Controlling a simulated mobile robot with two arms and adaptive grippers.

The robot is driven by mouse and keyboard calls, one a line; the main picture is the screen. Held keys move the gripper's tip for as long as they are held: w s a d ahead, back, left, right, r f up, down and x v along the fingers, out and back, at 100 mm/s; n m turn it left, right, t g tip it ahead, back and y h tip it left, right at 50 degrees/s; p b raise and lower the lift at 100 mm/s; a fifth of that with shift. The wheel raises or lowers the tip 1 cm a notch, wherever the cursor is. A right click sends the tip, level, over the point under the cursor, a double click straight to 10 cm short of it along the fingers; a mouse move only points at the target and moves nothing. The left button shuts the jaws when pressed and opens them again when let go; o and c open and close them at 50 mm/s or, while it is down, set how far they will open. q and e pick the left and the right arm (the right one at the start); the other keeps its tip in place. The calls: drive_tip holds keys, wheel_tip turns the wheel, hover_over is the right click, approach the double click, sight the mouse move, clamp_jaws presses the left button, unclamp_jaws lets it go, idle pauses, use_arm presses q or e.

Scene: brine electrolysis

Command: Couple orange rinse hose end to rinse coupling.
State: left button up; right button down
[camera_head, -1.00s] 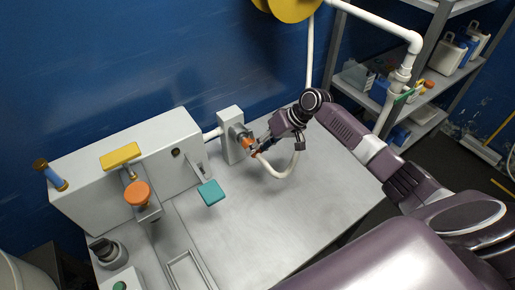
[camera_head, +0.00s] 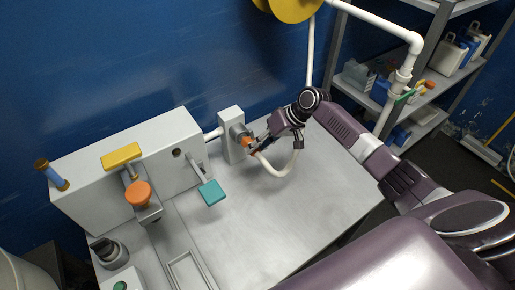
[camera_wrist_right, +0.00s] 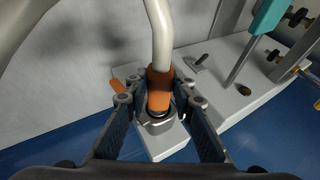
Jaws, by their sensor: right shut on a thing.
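The orange rinse hose end (camera_wrist_right: 158,90) is on a white hose (camera_wrist_right: 158,35) and sits between the fingers of my right gripper (camera_wrist_right: 160,108), which is shut on it. Its tip is at the grey ring of the rinse coupling (camera_wrist_right: 155,124), in line with it; I cannot tell if it is fully seated. In the head view my right gripper (camera_head: 256,147) is at the front of the coupling post (camera_head: 231,128), and the white hose (camera_head: 283,172) loops below it to the right. The fingers partly hide the joint. My left gripper is not in view.
The grey bench top (camera_head: 270,220) is clear in front of the post. To the left stands a grey housing (camera_head: 100,195) with a yellow handle (camera_head: 121,156), an orange knob (camera_head: 138,192) and a teal paddle (camera_head: 211,192). A shelf (camera_head: 425,105) with bottles stands at the right.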

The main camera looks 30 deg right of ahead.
drive_tip(key=shift+w+r, duration=0.15)
idle(0.6)
drive_tip(key=c, duration=1.6)
unclamp_jaws()
drive_tip(key=shift+d, duration=0.1)
drive_tip(key=v, duration=1.1)
drive_tip(key=shift+d+r, duration=0.2)
drive_tip(key=shift+r, duration=0.1)
